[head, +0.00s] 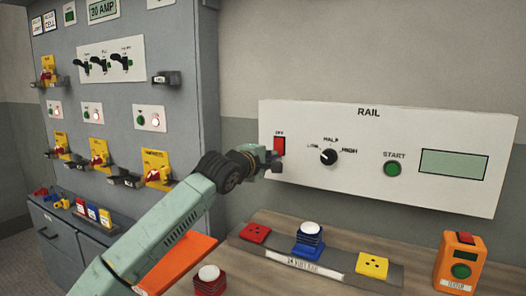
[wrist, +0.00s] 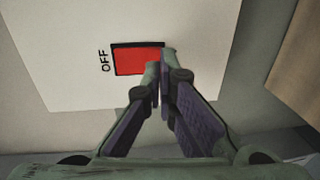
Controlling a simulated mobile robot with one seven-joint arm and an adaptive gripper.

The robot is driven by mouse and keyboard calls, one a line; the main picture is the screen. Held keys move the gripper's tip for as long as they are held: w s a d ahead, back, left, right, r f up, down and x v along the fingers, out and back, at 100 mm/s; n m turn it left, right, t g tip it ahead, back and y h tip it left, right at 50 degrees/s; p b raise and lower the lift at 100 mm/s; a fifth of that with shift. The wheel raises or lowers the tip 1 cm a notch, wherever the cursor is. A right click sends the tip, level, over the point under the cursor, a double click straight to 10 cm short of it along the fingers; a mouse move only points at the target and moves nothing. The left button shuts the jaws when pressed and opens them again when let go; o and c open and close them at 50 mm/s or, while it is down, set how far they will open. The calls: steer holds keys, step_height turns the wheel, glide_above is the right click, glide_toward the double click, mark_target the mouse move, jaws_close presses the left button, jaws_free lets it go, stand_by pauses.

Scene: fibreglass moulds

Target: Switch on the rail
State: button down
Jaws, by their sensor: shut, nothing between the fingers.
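The rail panel (head: 440,128) is a white box on the wall, marked RAIL. Its red switch (head: 279,145) is at the left end, with OFF written by it. To its right are a black LOW/HALF/HIGH knob (head: 328,157), a green START button (head: 392,169) and a blank grey-green display (head: 453,164). My gripper (head: 275,162) is shut and empty, right in front of the switch's lower part. In the wrist view the closed fingertips (wrist: 159,68) overlap the edge of the red switch (wrist: 135,61); I cannot tell whether they touch it.
A wooden bench below holds a strip (head: 235,239) with red, blue and yellow blocks. An orange tester (head: 460,262) stands at the right and a red block with a white button (head: 210,280) at the front. A grey cabinet (head: 180,50) with yellow-plated switches stands left.

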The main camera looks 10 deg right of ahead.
steer(key=shift+w+d+f, duration=0.1)
steer(key=shift+w+d, duration=0.2)
steer(key=shift+w, duration=0.15)
steer(key=b, duration=0.3)
steer(key=shift+w+d+f+t+h, duration=0.1)
steer(key=shift+w+d+t+h, duration=0.1)
steer(key=shift+w+t+h, duration=0.1)
